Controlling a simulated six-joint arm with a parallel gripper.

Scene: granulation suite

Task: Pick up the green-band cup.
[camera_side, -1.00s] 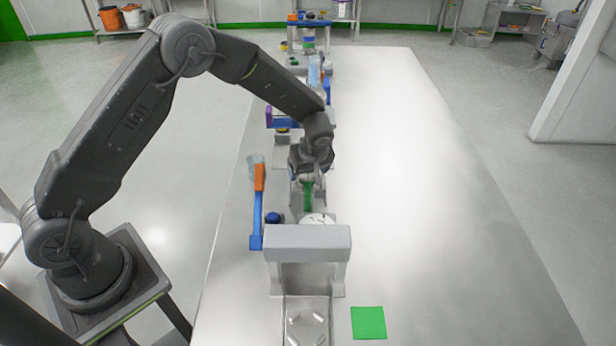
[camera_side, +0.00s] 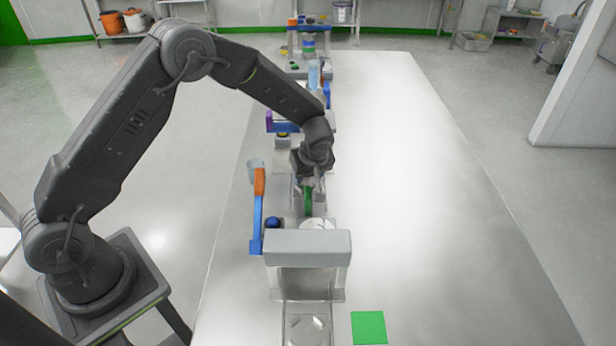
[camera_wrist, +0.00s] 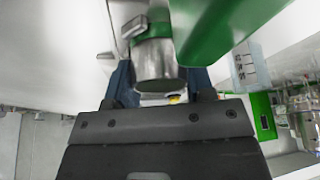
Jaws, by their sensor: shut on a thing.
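The green-band cup (camera_wrist: 157,68) is a grey metal cup with a green band near its far end in the wrist view. My gripper (camera_wrist: 158,84) has its blue fingers on either side of the cup and is shut on it. In the side view my gripper (camera_side: 307,182) points down over the line of equipment on the table, and the cup is mostly hidden there. I cannot tell whether the cup touches what is under it.
A green upright part (camera_side: 307,202) stands right by the gripper; a large green part (camera_wrist: 225,25) is close beside the cup. A grey bridge-shaped housing (camera_side: 308,248) and an orange-and-blue lever (camera_side: 258,205) are near. The table's right side is clear around a green square (camera_side: 369,327).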

